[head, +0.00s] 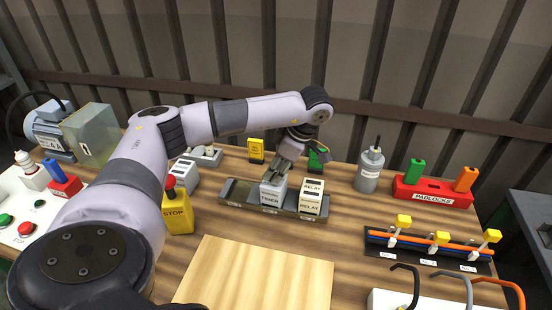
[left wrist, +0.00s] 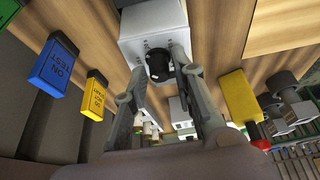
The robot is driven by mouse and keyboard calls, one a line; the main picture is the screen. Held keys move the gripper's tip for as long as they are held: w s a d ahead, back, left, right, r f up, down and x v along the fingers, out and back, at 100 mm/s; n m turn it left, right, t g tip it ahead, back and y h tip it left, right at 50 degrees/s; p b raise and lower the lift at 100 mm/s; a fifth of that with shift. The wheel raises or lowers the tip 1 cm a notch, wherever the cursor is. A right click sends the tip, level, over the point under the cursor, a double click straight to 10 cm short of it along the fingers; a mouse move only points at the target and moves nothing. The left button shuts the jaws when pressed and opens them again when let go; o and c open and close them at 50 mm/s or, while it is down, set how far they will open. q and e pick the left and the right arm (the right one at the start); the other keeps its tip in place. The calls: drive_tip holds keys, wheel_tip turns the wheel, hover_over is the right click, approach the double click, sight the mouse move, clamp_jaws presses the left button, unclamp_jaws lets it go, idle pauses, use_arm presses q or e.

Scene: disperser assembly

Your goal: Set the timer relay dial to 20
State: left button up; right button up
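The timer relay (head: 270,195) is a light grey-white block labelled TIMER, on a grey rail tray (head: 235,194) at mid-table. In the left wrist view its white housing (left wrist: 150,22) carries a round black dial (left wrist: 158,64). My left gripper (head: 285,172) reaches down to the timer's top, and its fingers (left wrist: 160,62) stand on both sides of the dial, very close to it. I cannot tell whether they touch it. The dial's scale and pointer are not readable. My right gripper is not in view.
A yellow STOP button box (head: 178,214) is to the left. Yellow (head: 256,150) and green tags stand behind. A pale wooden board (head: 255,275) in front is clear.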

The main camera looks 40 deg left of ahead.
use_arm(q)
drive_tip(key=shift+o, duration=1)
drive_tip(key=v, duration=1.2)
drive_tip(key=shift+o, duration=0.2)
drive_tip(key=shift+w, duration=0.1)
